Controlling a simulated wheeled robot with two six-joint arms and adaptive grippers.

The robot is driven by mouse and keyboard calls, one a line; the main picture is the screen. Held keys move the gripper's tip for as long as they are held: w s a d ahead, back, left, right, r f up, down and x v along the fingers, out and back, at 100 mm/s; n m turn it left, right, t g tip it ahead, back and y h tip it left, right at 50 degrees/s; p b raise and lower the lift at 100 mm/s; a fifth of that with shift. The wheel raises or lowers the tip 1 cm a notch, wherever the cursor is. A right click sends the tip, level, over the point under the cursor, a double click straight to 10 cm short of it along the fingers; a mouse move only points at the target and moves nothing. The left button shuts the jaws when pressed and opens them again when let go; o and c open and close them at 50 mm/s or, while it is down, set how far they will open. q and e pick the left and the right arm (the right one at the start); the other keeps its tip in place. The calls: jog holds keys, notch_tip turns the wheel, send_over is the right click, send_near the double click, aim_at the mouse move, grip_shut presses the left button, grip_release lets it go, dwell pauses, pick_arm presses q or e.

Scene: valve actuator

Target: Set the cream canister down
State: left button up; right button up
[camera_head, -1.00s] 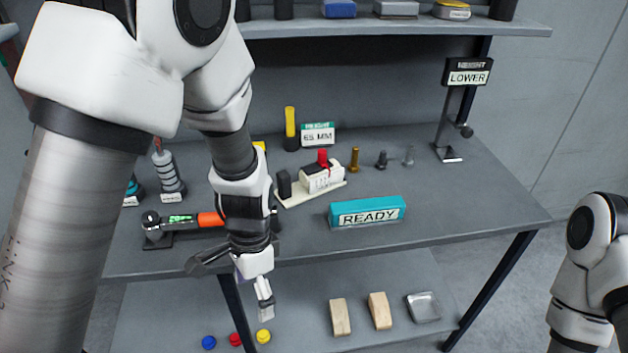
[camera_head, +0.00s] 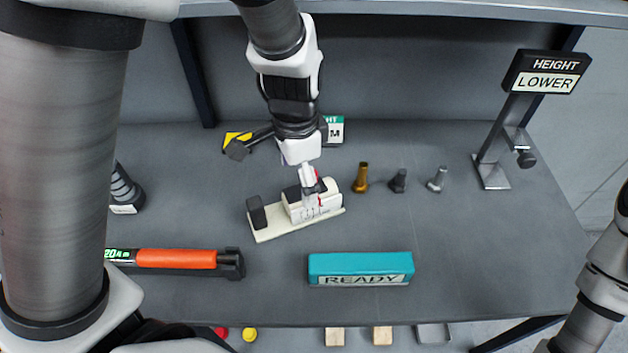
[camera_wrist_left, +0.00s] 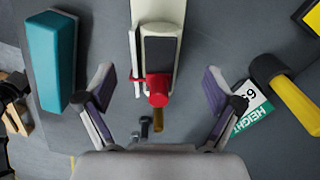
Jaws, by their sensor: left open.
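No loose canister can be made out; the cream thing in view is a cream block (camera_head: 329,205) on a cream base plate (camera_head: 272,233), lying on the bench. In the left wrist view the block shows its dark top (camera_wrist_left: 160,50) and a red knob (camera_wrist_left: 158,84). My left gripper (camera_head: 309,190) is over the block, pointing down, and partly hides it. In the wrist view its fingers (camera_wrist_left: 158,98) are spread wide on both sides of the red knob, with nothing between them held. My right gripper is out of view.
A teal READY block (camera_head: 361,268) lies at the bench's front. An orange-handled tool (camera_head: 176,258) is at the left. Several bolts (camera_head: 361,178) stand right of the cream block, and a HEIGHT LOWER sign (camera_head: 541,77) is at the back right.

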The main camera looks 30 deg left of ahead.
aim_at(299, 194)
pick_arm(q)
jog(key=shift+s+f, duration=0.7)
jog(key=shift+f, duration=0.2)
jog(key=f, duration=0.1)
jog(key=w+f, duration=0.1)
jog(key=f, duration=0.3)
jog(key=shift+w+d, duration=0.15)
jog(key=shift+w, duration=0.1)
jog(key=shift+s+r, duration=0.15)
jog(key=shift+s, duration=0.25)
jog(key=c, duration=1.7)
